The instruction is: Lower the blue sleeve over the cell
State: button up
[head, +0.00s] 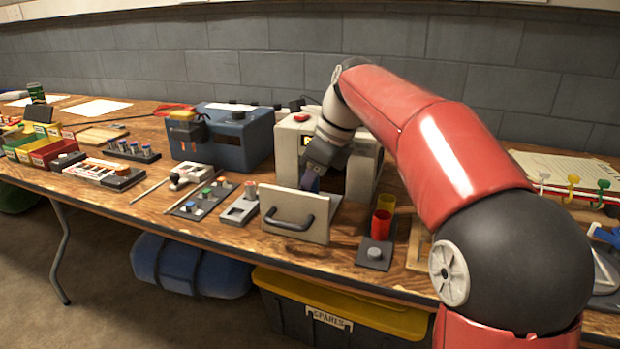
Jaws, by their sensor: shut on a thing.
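My gripper (314,170) reaches down at the open front of a beige box-shaped charger (362,168). It is shut on the blue sleeve (309,180), of which only a small dark blue part shows below the fingers. The lower end of the sleeve is hidden behind the beige front panel with a dark handle (295,215). I cannot make out the cell under it; that spot is hidden by the panel and my gripper. A red sleeve (382,224) and a yellow sleeve (387,203) stand upright on a dark holder (375,254) to the right.
A blue-grey machine (222,138) stands left of the charger. Small dark and grey holders (237,210) with knobs lie in front of it. Coloured bins (48,150) are at far left. A wooden frame (418,245) lies right of the sleeve holder, near my arm.

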jog(key=shift+f+b, duration=0.6)
jog(key=shift+f, duration=0.7)
jog(key=o, duration=1)
jog(key=shift+r, duration=0.1)
jog(key=shift+r+p, duration=2.25)
jog(key=shift+p, duration=0.15)
jog(key=shift+r, duration=1.2)
